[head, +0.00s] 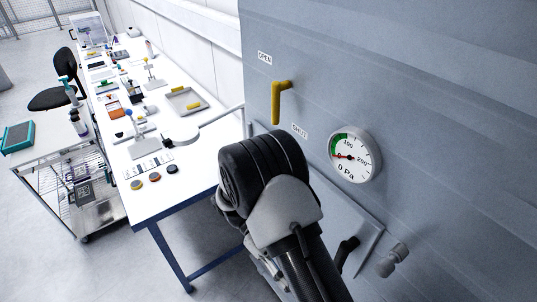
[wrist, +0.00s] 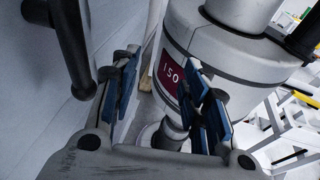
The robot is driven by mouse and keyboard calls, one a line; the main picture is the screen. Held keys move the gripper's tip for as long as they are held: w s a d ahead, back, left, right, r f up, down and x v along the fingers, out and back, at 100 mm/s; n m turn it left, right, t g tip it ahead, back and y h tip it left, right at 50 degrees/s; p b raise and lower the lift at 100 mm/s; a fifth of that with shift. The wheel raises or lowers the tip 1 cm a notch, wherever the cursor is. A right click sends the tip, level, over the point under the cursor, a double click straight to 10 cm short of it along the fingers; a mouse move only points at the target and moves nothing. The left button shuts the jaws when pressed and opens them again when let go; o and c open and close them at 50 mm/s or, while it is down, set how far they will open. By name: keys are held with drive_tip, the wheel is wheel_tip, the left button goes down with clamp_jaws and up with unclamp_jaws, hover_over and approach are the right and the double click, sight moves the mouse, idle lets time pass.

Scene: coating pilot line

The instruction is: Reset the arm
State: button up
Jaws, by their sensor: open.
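My gripper (wrist: 165,88) shows in the wrist view with its two blue-padded fingers apart and nothing between the pads. Beyond the fingers is a white rounded body (wrist: 190,45) with a dark red display (wrist: 173,76) reading 150; I cannot tell whether anything touches it. In the head view my black and grey arm rises from the bottom centre in front of the grey wall panel (head: 420,80), and it hides most of my gripper.
The panel carries a yellow lever (head: 277,103) between OPEN and SHUT labels, and a round gauge (head: 355,156) with its needle near 0. A dark handle (wrist: 72,45) stands close left in the wrist view. Left are a cluttered white bench (head: 185,150) and a wire cart (head: 65,195).

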drive_tip(key=s+d+r+m+t+y+b, duration=0.5)
drive_tip(key=t+y+b, duration=0.6)
drive_tip(key=t, duration=0.4)
drive_tip(key=s+d+m+b, duration=0.1)
drive_tip(key=s+m, duration=0.1)
drive_tip(key=m, duration=0.1)
drive_tip(key=shift+s+d+r+m+b, duration=0.3)
drive_tip(key=shift+d+m+b, duration=0.05)
drive_tip(key=shift+m, duration=0.05)
drive_tip(key=shift+c, duration=0.6)
